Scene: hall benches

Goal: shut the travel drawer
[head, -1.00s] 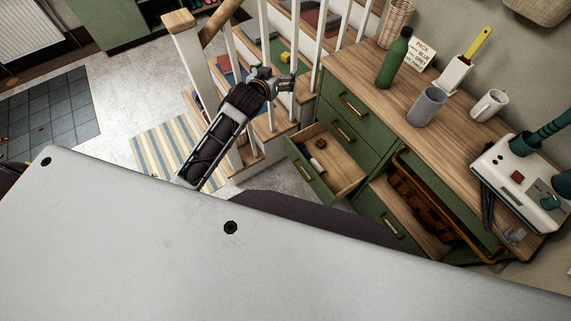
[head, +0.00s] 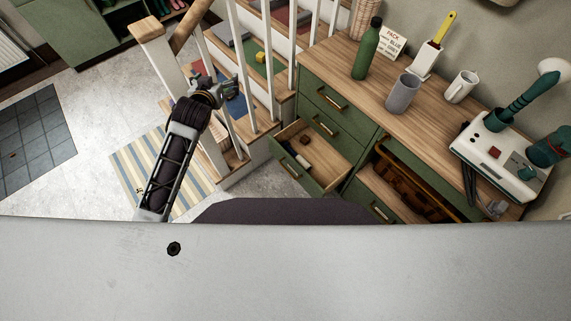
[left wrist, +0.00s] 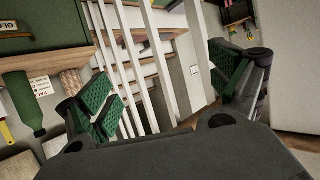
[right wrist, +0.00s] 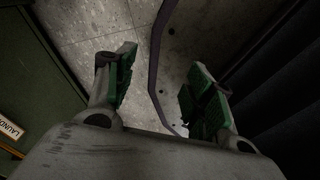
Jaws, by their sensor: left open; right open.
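The travel drawer is most likely the open drawer (head: 333,173) in the green cabinet (head: 345,120); I cannot read a label on it. It is pulled well out, with a brass handle on its green front and a few small items inside, one dark and one whitish. My left gripper (head: 222,90) is open and empty by the white stair balusters, up and left of the drawer and apart from it. In the left wrist view its green-padded fingers (left wrist: 165,95) stand wide apart. My right gripper (right wrist: 160,85) is open and empty over the grey floor; the head view does not show it.
The cabinet top holds a green bottle (head: 367,50), a grey cup (head: 403,94), a white mug (head: 461,86) and a white machine (head: 503,150). A brown basket (head: 415,185) sits in an open bay right of the drawer. A striped rug (head: 140,170) lies on the floor at left.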

